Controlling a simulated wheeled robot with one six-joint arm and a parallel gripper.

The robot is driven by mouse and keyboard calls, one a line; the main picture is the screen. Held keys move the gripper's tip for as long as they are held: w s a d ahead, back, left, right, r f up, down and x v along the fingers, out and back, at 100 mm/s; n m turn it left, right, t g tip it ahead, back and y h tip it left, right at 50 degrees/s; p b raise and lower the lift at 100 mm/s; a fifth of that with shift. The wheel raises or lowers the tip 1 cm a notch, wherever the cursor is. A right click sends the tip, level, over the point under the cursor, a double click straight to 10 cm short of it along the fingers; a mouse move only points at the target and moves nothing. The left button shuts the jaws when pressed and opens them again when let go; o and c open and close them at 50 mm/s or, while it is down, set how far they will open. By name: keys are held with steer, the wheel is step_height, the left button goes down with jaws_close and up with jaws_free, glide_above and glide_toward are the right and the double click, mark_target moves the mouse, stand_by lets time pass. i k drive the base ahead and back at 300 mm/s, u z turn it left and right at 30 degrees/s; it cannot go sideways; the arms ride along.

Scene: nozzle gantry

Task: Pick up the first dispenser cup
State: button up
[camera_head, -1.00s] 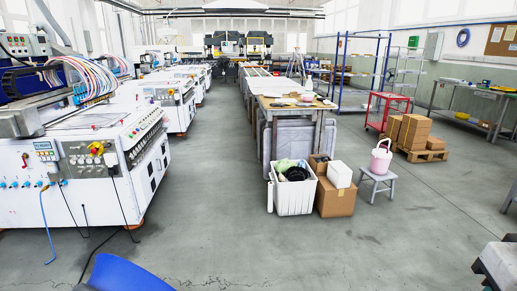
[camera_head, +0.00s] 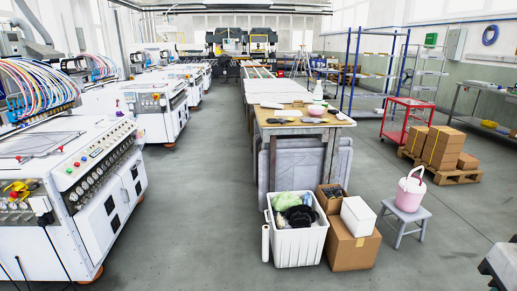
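I cannot make out a dispenser cup in this view. The nozzle rows could be on the white machines at the left, where many coloured hoses (camera_head: 35,90) arch over the nearest machine (camera_head: 110,205), but no cup shows clearly there. My gripper is not in view. Whether it is open or shut does not show.
A workbench (camera_head: 330,122) bears a bottle (camera_head: 318,92) and a pink bowl (camera_head: 316,111). Before it stand a white bin (camera_head: 297,245), a cardboard box (camera_head: 352,250) and a stool (camera_head: 405,217) with a pink bucket (camera_head: 411,190). The aisle floor (camera_head: 200,210) is clear.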

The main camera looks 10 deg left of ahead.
mark_target(112, 117)
steer(key=i, duration=2.2)
steer(key=u, duration=1.85)
steer(key=i, duration=3.65)
steer(key=z, duration=1.55)
steer(key=i, duration=2.3)
steer(key=u, duration=0.2)
